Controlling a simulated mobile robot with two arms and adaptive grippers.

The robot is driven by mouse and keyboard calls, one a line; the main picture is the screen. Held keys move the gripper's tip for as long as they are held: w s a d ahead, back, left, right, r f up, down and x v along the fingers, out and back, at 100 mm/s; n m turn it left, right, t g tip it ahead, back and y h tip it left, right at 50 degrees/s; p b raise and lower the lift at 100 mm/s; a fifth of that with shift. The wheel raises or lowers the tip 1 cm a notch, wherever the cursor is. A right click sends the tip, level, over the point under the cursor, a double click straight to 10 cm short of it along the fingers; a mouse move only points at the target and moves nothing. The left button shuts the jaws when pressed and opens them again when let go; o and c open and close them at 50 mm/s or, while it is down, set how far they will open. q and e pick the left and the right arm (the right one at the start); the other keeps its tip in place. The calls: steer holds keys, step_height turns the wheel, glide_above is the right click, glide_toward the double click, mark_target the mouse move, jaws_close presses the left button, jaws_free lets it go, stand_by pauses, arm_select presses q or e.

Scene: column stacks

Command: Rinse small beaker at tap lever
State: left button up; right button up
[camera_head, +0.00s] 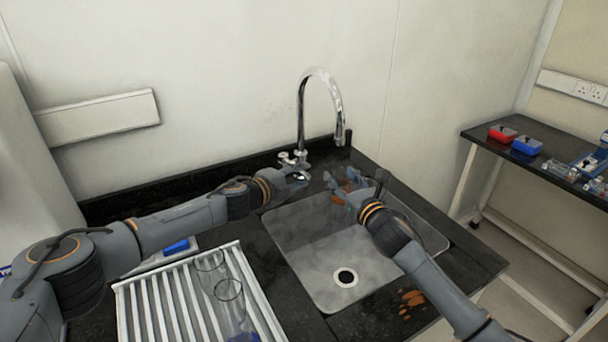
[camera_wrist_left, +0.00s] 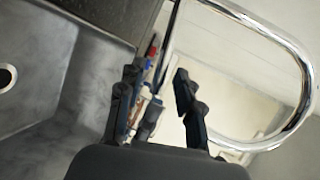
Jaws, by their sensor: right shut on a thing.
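The chrome tap (camera_head: 341,110) arches over the back of the sink, with its lever (camera_head: 288,158) at the base. My left gripper (camera_head: 297,176) is right beside the lever; its fingers stand apart in the left wrist view (camera_wrist_left: 158,98). Whether they touch the lever is hard to tell. My right gripper (camera_head: 344,188) is over the back of the sink, below and near the spout, shut on what seems to be the small beaker. Its clear glass is barely visible between the fingers. I cannot tell whether water is running.
The grey sink basin (camera_head: 305,268) is empty, with a drain hole. A white ribbed drainer (camera_head: 150,300) at front left carries clear glassware (camera_head: 229,291). Brown stains mark the counter right of the sink. A far-right bench holds a red box (camera_head: 502,133) and a blue box (camera_head: 526,145).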

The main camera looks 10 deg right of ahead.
arm_select(q)
steer(key=shift+x, duration=1)
jaws_close()
